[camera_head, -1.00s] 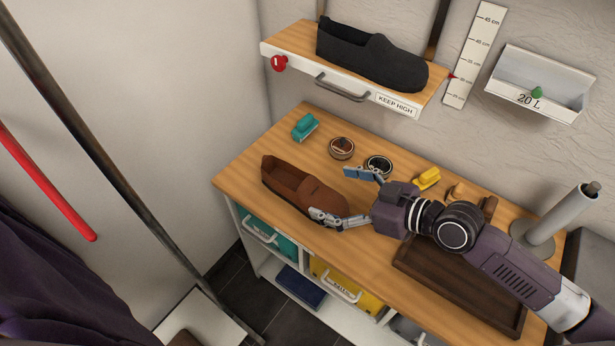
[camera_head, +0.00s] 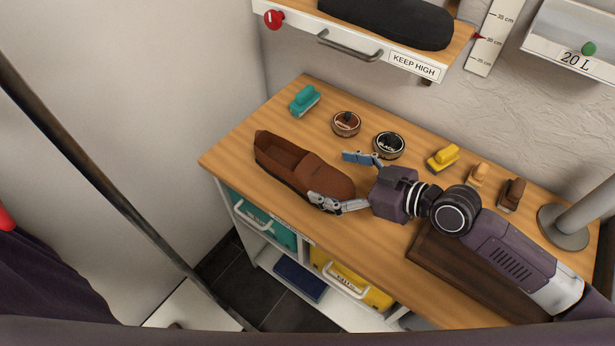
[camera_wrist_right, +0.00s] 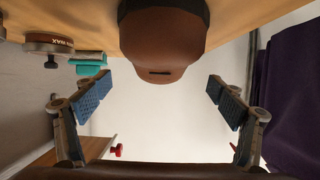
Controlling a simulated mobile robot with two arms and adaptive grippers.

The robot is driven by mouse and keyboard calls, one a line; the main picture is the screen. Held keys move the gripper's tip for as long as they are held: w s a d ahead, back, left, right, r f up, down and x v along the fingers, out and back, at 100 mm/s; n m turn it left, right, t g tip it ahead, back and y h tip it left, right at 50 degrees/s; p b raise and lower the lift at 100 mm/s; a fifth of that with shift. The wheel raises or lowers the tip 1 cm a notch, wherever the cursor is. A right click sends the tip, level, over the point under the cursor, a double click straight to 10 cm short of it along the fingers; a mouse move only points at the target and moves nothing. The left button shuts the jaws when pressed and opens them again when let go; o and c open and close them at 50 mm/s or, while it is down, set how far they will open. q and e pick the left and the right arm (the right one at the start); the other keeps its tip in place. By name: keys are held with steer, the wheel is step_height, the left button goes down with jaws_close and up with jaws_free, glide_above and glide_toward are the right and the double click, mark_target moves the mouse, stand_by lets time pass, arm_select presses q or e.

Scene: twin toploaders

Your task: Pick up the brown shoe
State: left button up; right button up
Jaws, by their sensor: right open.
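The brown shoe (camera_head: 290,165) lies upright on the wooden worktop, its toe pointing right and toward the front edge. My right gripper (camera_head: 341,180) is open at the toe, one finger on the near side of the shoe and the other with its blue pad toward the tins. In the right wrist view the rounded brown toe (camera_wrist_right: 165,45) shows at the top middle, and the open fingers of the gripper (camera_wrist_right: 160,98) stand apart to either side, with empty space between them. The shoe is not held. My left gripper is not in view.
Polish tins (camera_head: 346,124) and a teal brush (camera_head: 304,101) lie behind the shoe. A yellow brush (camera_head: 443,159) and smaller brushes are farther right. A dark tray (camera_head: 440,262) lies under my forearm.

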mark_target(315, 170)
steer(key=shift+w+a, duration=0.2)
steer(key=shift+a, duration=0.15)
steer(key=shift+w+a+f+p, duration=0.1)
steer(key=shift+w+a+p, duration=0.1)
steer(key=shift+a+p, duration=0.15)
steer(key=p+x, duration=0.1)
steer(key=x, duration=0.3)
steer(key=shift+w+a+f+p, duration=0.1)
steer(key=shift+w+a+p, duration=0.2)
steer(key=shift+p, duration=0.1)
steer(key=shift+w+a+f, duration=0.3)
steer(key=shift+a+f, duration=0.05)
steer(key=shift+a, duration=0.05)
steer(key=c, duration=1.7)
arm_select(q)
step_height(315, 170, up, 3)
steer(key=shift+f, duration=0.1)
arm_select(e)
steer(key=shift+r, duration=0.1)
